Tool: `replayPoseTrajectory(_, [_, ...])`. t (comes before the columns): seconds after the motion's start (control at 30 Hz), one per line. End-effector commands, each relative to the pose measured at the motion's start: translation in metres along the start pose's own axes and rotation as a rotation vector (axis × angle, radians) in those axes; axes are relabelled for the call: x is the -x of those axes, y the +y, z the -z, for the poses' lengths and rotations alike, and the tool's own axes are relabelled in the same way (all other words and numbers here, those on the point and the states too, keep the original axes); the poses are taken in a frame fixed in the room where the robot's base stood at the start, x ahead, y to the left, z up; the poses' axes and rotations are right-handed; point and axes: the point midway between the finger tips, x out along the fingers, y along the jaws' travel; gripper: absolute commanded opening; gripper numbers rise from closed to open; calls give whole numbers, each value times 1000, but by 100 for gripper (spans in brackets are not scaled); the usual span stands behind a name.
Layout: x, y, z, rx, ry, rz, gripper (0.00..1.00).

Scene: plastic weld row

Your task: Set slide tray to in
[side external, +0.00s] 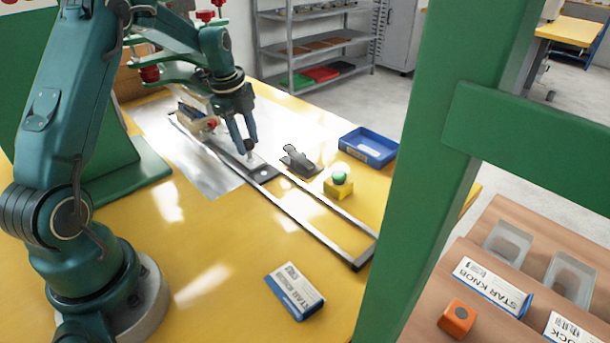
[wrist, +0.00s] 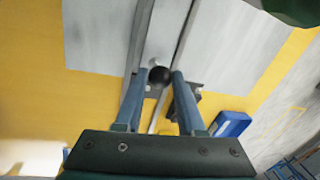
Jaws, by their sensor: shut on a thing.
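The slide tray (side external: 262,172) is a grey metal plate lying between two long rails on the yellow bench. It sits in the upper-left part of the rails, and the lower-right stretch is bare. Its round black knob (wrist: 159,76) shows clearly in the wrist view. My gripper (side external: 246,147) points down at the tray and is shut on the knob, with one finger on each side. In the wrist view my gripper (wrist: 159,77) covers part of the tray's near end. The fingers hide part of the knob in the side view.
A dark toggle clamp (side external: 298,160) stands beside the rails, near a green button on a yellow box (side external: 339,183) and a blue bin (side external: 369,147). A white-and-blue carton (side external: 294,290) lies in front. A green post (side external: 430,150) stands at right.

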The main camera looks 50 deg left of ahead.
Motion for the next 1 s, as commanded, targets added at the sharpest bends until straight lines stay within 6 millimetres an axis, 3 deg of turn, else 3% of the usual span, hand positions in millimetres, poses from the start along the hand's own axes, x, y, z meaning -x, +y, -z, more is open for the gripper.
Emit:
replayPoseTrajectory(0.23, [1, -2, -7, 1, -18, 12, 0])
replayPoseTrajectory(0.27, [1, -2, -7, 1, -18, 12, 50])
replayPoseTrajectory(0.3, [1, -2, -7, 1, -17, 12, 65])
replayPoseTrajectory(0.67, [3, -1, -4, 1, -12, 8, 67])
replayPoseTrajectory(1.0, [44, -2, -5, 1, -15, 12, 67])
